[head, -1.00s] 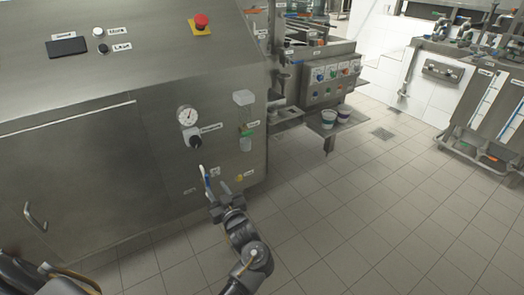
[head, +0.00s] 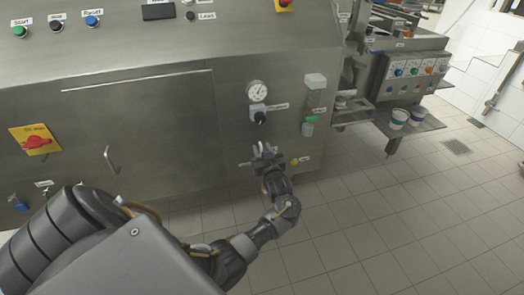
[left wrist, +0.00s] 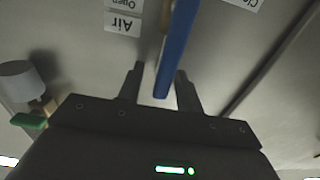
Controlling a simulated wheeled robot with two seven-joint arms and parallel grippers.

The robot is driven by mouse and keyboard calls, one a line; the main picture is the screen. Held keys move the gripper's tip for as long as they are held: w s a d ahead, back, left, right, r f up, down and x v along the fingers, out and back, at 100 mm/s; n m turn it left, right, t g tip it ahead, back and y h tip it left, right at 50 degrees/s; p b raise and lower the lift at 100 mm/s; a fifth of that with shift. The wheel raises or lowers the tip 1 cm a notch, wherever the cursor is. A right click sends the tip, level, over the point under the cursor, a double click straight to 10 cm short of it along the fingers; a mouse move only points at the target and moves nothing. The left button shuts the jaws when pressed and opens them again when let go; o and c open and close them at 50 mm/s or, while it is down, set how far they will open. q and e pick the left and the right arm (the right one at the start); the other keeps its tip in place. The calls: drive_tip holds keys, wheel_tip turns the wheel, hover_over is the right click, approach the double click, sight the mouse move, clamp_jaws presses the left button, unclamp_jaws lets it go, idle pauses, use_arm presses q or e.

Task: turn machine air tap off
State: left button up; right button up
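The air tap shows in the left wrist view as a long blue handle (left wrist: 178,45), under upside-down "Air" and "Open" labels and a partly seen label at right. My left gripper (left wrist: 160,70) is open, with one finger on each side of the handle and a visible gap to each. In the head view my left gripper (head: 262,152) is at the machine's lower front, below the pressure gauge (head: 257,91) and its black knob. There the handle is mostly hidden by the gripper. My right gripper is not in view.
A clear unit with a green part (head: 311,119) and a small yellow knob (head: 294,161) are on the panel to the right of the gripper. A red rotary switch on a yellow plate (head: 36,141) is at left. Tiled floor (head: 400,220) is free at right.

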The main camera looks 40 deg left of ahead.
use_arm(q)
drive_tip(key=shift+w+a, duration=0.1)
drive_tip(key=shift+a, duration=0.05)
clamp_jaws()
drive_tip(key=shift+f, duration=0.1)
idle(0.3)
